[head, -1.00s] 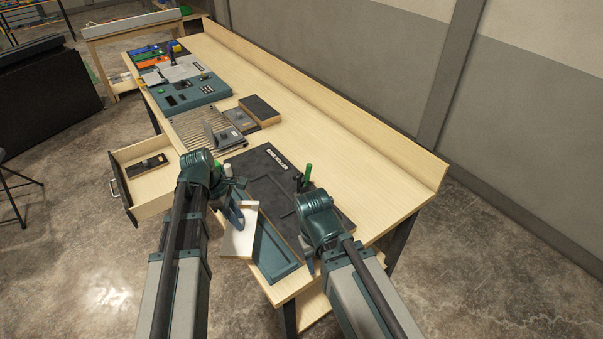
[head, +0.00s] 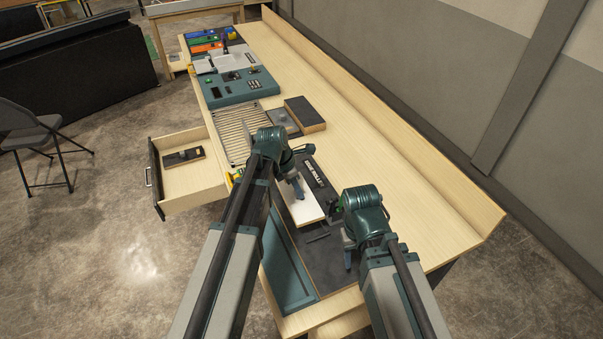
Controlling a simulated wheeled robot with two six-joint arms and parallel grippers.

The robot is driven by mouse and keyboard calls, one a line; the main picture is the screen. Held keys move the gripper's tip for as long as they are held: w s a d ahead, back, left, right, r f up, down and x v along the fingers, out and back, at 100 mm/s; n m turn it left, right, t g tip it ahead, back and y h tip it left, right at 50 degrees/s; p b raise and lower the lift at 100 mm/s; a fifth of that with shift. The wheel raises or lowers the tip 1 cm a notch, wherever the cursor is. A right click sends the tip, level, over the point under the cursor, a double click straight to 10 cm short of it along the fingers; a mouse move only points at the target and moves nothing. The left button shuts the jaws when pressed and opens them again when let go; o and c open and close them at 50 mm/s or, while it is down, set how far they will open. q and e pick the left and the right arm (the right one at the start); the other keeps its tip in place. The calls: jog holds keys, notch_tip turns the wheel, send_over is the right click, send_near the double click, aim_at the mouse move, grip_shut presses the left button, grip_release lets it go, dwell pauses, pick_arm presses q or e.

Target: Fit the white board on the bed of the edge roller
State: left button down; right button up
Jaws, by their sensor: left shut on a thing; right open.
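The white board (head: 307,212) is in the grip of my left gripper (head: 298,190), which is shut on it from above. The board lies flat over the far part of the dark edge roller (head: 325,262), beside its lettered strip (head: 318,178). I cannot tell whether it touches the bed or hovers just above it. My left arm hides part of the roller's left side. My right gripper (head: 348,253) is open and empty, low over the roller's right edge, nearer to me than the board.
A teal tray (head: 283,275) lies along the roller's left side. An open drawer (head: 192,185) juts out at the left. Beyond stand a slatted rack (head: 238,132), dark-topped blocks (head: 305,112) and a teal console (head: 238,88). The bench top at right is clear.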

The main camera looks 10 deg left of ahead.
aim_at(298, 201)
pick_arm(q)
jog(key=shift+w+d+r, duration=0.1)
jog(key=shift+w+r, duration=0.05)
jog(key=shift+w, duration=0.05)
pick_arm(e)
jog(key=shift+r, duration=0.1)
pick_arm(q)
notch_tip(298, 201, down, 7)
jog(key=b, duration=0.6)
jog(key=shift+r+b, duration=0.2)
jog(key=shift+b, duration=0.1)
pick_arm(e)
notch_tip(298, 201, down, 7)
jog(key=shift+r, duration=0.2)
pick_arm(q)
jog(key=shift+f+b, duration=1.15)
pick_arm(e)
jog(key=shift+f, duration=1.15)
pick_arm(q)
jog(key=c, duration=0.6)
grip_release()
jog(key=shift+r, duration=0.2)
pick_arm(e)
jog(key=shift+r, duration=0.2)
